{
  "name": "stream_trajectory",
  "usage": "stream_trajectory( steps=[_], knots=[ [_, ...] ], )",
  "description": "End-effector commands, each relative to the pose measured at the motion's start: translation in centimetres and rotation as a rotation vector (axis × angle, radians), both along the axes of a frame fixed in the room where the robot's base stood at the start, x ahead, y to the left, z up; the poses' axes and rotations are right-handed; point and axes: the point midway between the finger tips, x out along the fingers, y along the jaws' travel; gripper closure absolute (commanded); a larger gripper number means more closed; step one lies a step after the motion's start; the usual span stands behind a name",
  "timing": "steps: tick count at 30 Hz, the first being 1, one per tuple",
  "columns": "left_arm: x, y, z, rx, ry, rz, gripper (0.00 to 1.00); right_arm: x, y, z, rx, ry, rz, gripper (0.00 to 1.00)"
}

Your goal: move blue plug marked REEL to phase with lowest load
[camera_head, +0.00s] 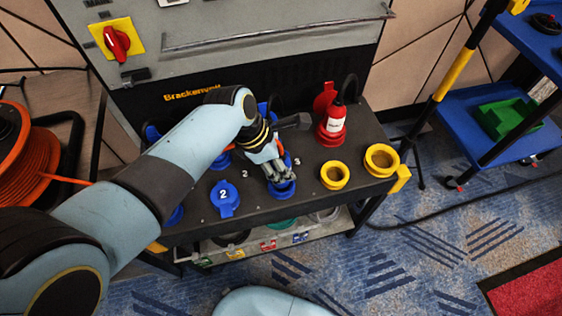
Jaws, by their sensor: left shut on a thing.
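My left gripper (278,174) reaches down over the socket panel and is shut on a blue piece, mostly hidden by its fingers. I cannot tell whether this is the plug or a socket lid, and no REEL mark is readable. A blue socket (284,190) shows just under the fingertips, near a small "3". To its left is a blue socket cover marked 2 (223,195), lying shut. More blue parts stand behind my arm, partly hidden. My right gripper is not in view.
A red plug (333,126) with a white label and black cable stands at the back right of the panel. Two yellow sockets (334,176) (381,160) are in front of it. An orange cable reel (24,150) is at left, a blue cart (465,115) at right.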

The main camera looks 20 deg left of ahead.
Motion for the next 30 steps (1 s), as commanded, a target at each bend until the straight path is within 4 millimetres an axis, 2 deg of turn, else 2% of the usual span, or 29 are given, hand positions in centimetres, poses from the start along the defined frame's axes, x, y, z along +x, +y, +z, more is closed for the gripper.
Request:
stream_trajectory(
  steps=[30],
  knots=[
    [0.0, 0.0, -1.9, 0.000, 0.000, 0.000, 0.99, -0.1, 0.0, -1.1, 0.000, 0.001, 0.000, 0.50]
  ],
)
